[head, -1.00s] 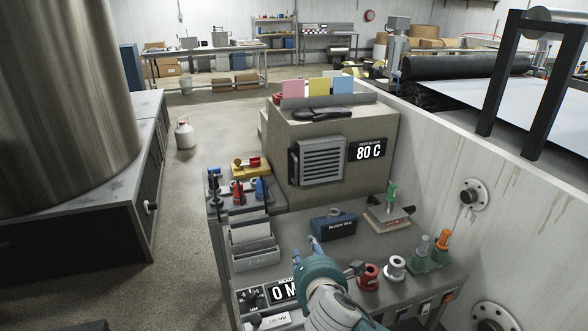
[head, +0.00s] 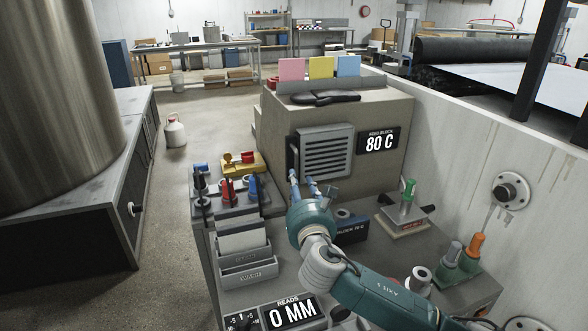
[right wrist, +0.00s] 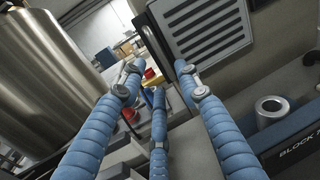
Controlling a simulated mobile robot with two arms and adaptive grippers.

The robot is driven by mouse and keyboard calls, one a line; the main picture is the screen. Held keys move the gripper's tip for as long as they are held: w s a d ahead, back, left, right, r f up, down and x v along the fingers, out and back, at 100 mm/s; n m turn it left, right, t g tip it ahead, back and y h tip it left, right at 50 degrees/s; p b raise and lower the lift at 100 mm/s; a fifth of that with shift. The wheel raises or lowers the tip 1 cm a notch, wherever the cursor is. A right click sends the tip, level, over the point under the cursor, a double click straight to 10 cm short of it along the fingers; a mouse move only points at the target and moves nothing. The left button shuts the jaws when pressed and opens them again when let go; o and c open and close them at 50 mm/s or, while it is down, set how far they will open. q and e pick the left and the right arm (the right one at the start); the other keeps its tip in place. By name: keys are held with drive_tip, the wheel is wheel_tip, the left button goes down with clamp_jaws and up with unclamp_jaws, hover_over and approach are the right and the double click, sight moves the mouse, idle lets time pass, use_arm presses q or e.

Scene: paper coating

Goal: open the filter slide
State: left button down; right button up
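The filter slide looks to be the grey louvred panel (head: 327,152) on the front of the beige block housing (head: 372,112). It has a dark upright handle (head: 293,158) along its left edge. In the right wrist view the louvred panel (right wrist: 203,25) is at the top, with the handle (right wrist: 150,42) beside it. My right gripper (head: 303,181) is just below and in front of the panel's lower left corner. Its blue fingers (right wrist: 159,72) are spread and empty, pointing toward the handle. I cannot tell whether they touch it. My left gripper is not in view.
Card trays (head: 245,262) and red and blue tools (head: 228,192) stand left. A pale wall (head: 470,140) bounds the right.

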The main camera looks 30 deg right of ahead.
sight(295, 168)
drive_tip(key=x, duration=0.9)
drive_tip(key=shift+f+p, duration=0.15)
drive_tip(key=shift+p, duration=0.25)
clamp_jaws()
